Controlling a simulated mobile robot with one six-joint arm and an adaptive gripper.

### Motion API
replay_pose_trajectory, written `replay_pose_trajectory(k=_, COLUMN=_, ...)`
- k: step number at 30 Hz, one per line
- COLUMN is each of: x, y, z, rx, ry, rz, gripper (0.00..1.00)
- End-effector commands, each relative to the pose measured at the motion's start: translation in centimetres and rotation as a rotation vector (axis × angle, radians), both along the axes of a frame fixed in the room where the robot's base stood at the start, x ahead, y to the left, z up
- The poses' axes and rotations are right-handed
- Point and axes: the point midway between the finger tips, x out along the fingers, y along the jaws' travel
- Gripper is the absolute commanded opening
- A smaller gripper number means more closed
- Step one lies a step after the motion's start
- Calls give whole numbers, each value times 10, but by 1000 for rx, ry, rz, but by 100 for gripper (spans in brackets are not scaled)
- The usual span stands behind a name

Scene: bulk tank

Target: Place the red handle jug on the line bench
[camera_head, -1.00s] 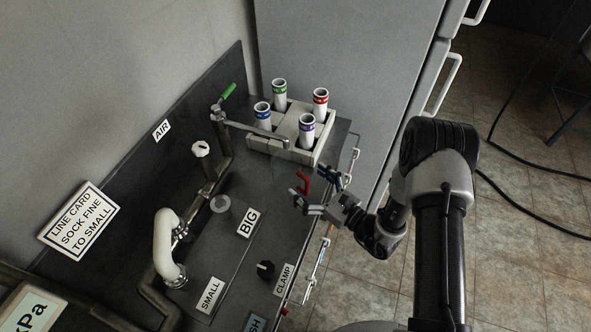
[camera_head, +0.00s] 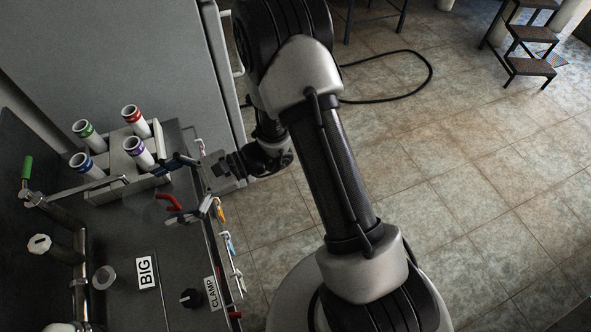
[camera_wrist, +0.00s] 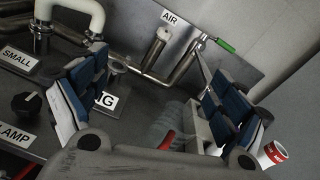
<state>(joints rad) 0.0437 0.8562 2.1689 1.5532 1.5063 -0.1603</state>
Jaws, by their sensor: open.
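The jug (camera_head: 146,208) has a faint, see-through body and a red handle. It stands on the dark line bench (camera_head: 118,240), near the front edge and just in front of the rack. My gripper (camera_head: 187,188) is open, with its blue-padded fingers on either side of the red handle at the bench edge. In the wrist view the jug (camera_wrist: 172,120) shows between the spread fingers, its red handle towards me. Part of the handle is hidden behind my gripper's body. I cannot tell whether a finger touches it.
A pale rack (camera_head: 115,180) with several colour-banded white tubes stands close behind the jug. A black knob (camera_head: 190,298) and coloured clips (camera_head: 221,212) line the front edge. Open tiled floor lies to the right.

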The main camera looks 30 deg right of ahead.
Motion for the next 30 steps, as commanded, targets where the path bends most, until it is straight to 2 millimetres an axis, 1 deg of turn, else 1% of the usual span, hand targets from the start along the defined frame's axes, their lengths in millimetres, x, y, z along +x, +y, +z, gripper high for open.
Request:
replay_pose_trajectory(k=1, x=-14, y=0, z=23, rx=-44, ry=-67, rz=74, gripper=90)
replay_pose_trajectory(k=3, x=-37, y=-4, z=44, rx=-116, ry=-149, rz=177, gripper=90)
replay_pose_trajectory(k=5, x=-58, y=-10, z=59, rx=-185, ry=-223, rz=261, gripper=90)
replay_pose_trajectory(k=6, x=-71, y=-15, z=67, rx=-235, ry=-273, rz=314, gripper=90)
replay_pose_trajectory(k=8, x=-90, y=-25, z=77, rx=-317, ry=-351, rz=388, gripper=90)
replay_pose_trajectory(k=9, x=-101, y=-33, z=82, rx=-372, ry=-404, rz=435, gripper=90)
replay_pose_trajectory(k=11, x=-117, y=-47, z=88, rx=-464, ry=-484, rz=500, gripper=90)
replay_pose_trajectory(k=12, x=-126, y=-57, z=91, rx=-527, ry=-538, rz=539, gripper=90)
replay_pose_trajectory(k=14, x=-138, y=-74, z=95, rx=-626, ry=-621, rz=593, gripper=90)
replay_pose_trajectory(k=15, x=-145, y=-87, z=98, rx=-695, ry=-677, rz=626, gripper=90)
replay_pose_trajectory(k=17, x=-153, y=-106, z=101, rx=-803, ry=-760, rz=670, gripper=90)
replay_pose_trajectory(k=18, x=-157, y=-119, z=104, rx=-877, ry=-815, rz=696, gripper=90)
replay_pose_trajectory(k=20, x=-161, y=-140, z=109, rx=-992, ry=-898, rz=728, gripper=90)
replay_pose_trajectory(k=21, x=-163, y=-153, z=113, rx=-1068, ry=-953, rz=745, gripper=90)
replay_pose_trajectory(k=24, x=-164, y=-184, z=125, rx=-1248, ry=-1070, rz=774, gripper=90)
replay_pose_trajectory(k=27, x=-165, y=-208, z=137, rx=-1390, ry=-1158, rz=790, gripper=90)
replay_pose_trajectory(k=30, x=-165, y=-223, z=146, rx=-1487, ry=-1213, rz=797, gripper=90)
